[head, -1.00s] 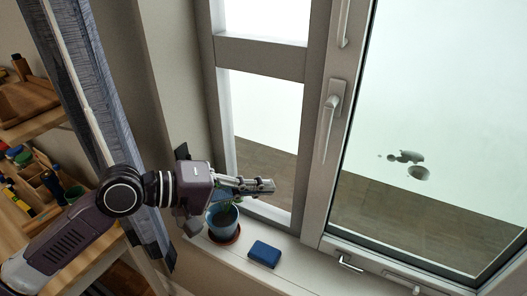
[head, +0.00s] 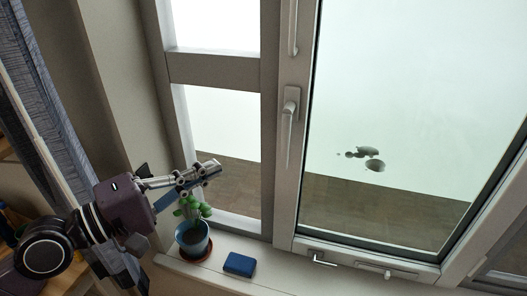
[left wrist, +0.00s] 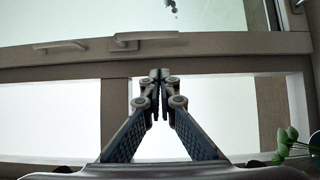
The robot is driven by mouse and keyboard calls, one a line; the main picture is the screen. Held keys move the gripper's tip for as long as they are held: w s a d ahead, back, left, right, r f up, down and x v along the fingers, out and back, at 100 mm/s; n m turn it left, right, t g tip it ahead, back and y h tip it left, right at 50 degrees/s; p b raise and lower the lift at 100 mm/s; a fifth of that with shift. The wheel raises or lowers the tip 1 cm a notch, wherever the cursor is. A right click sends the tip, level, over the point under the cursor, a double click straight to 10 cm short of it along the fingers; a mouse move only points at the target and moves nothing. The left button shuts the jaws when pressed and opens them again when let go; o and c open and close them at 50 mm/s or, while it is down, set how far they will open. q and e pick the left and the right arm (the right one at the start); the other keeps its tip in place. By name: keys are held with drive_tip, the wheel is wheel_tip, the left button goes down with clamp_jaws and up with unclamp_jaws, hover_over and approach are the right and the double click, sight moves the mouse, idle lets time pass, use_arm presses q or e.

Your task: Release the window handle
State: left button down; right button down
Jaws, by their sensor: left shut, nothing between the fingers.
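The window handle (head: 288,118) is a pale lever on a plate on the frame of the right-hand sash, pointing down. It also shows in the left wrist view (left wrist: 146,37), beyond my fingertips and apart from them. My left gripper (head: 213,168) is shut and empty, in front of the narrow left pane. It is left of the handle and lower in the head view. In the left wrist view its fingers (left wrist: 159,77) meet at the tips. The right gripper is out of view.
A potted plant (head: 194,243) stands on the sill just below my left gripper, its leaves close under the fingers. A blue block (head: 239,264) lies beside it. Another handle (head: 293,28) is higher on the frame, and a small latch (head: 320,259) sits at the bottom.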

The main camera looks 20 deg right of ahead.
sight(287, 138)
use_arm(q)
drive_tip(key=w+d+p, duration=0.1)
drive_tip(key=d+p, duration=0.5)
drive_tip(key=d, duration=0.5)
drive_tip(key=shift+w+d, duration=0.2)
drive_tip(key=shift+s+d+f+n, duration=0.1)
drive_tip(key=shift+d+n, duration=0.1)
drive_tip(key=shift+n, duration=0.1)
drive_tip(key=shift+d+h+b, duration=0.1)
drive_tip(key=shift+h+b, duration=0.2)
drive_tip(key=shift+b, duration=0.05)
